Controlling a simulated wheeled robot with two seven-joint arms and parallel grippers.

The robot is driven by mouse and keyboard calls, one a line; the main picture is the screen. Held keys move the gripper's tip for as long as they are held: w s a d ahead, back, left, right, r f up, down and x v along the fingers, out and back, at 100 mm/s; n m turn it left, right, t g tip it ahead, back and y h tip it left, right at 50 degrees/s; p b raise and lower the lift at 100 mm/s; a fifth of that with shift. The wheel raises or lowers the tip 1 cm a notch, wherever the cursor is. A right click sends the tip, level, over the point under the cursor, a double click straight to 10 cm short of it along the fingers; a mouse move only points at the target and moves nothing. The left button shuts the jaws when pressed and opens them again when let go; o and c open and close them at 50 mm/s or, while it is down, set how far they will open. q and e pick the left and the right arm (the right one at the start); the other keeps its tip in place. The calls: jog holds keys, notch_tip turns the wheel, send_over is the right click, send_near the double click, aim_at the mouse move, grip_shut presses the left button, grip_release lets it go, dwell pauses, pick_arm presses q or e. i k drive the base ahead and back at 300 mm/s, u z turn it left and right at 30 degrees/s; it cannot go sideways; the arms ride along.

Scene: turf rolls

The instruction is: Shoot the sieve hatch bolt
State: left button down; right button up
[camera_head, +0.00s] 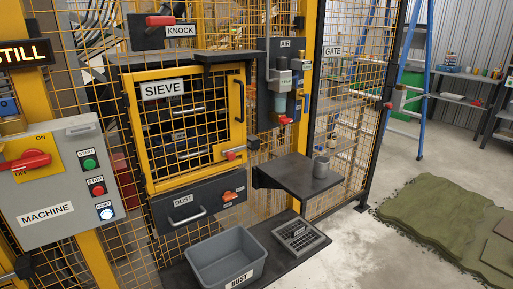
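The sieve hatch (152,140) is a yellow-framed mesh door marked SIEVE, and it looks closed in its opening. A black upright handle (239,101) is on its right side. A small bolt with a red knob (232,155) sits at the lower right of the hatch frame. A dark block (253,145) is just to the right of it on the surround. The picture is too small to tell whether the bolt reaches into that block. Neither of my grippers shows in the head view.
A grey machine box (65,185) with a red switch stands at left. Below the hatch are a DUST drawer (165,221) and a grey bin (205,262). Yellow mesh fencing surrounds the hatch.

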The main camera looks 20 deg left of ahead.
aim_at(230, 153)
jog(key=u, duration=0.5)
jog(key=i, duration=1.2)
jog(key=z, duration=0.3)
